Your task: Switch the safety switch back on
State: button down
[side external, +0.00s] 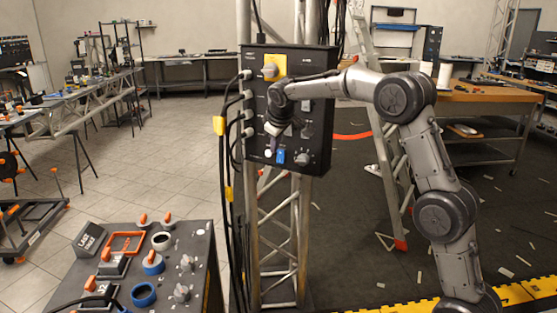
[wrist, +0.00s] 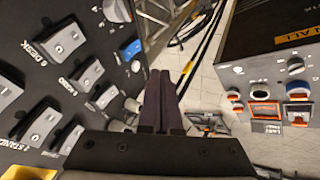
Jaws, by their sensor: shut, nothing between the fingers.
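A black switch box (side external: 315,66) hangs on the truss in the side view. It carries a yellow rotary switch (side external: 274,67) near the top, several grey switches and a blue rocker (side external: 281,156) near the bottom. I cannot read which one is the safety switch. In the wrist view the box face (wrist: 30,75) fills the left, with several grey rocker switches, one labelled "DESK" (wrist: 62,38), and the blue rocker (wrist: 131,49). My gripper (side external: 273,145) is shut and empty, pointing down in front of the lower box face. Its dark fingers also show in the wrist view (wrist: 160,78). Contact cannot be told.
Cables (side external: 222,160) run down the box's left side. A second control desk (side external: 190,240) with orange switches and blue rings stands at lower left. The truss (side external: 280,235) stands below the box, a ladder (side external: 385,170) behind my arm.

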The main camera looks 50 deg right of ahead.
aim_at(279, 158)
jog(key=x, duration=0.3)
jog(key=d+x, duration=0.1)
jog(key=x, duration=0.3)
jog(key=d+r+x, duration=0.1)
jog(key=x, duration=0.3)
jog(key=shift+d+f, duration=0.15)
jog(key=shift+f, duration=0.1)
jog(key=shift+w+d, duration=0.1)
jog(key=shift+d, duration=0.5)
jog(key=shift+d+f, duration=0.15)
jog(key=shift+d, duration=0.15)
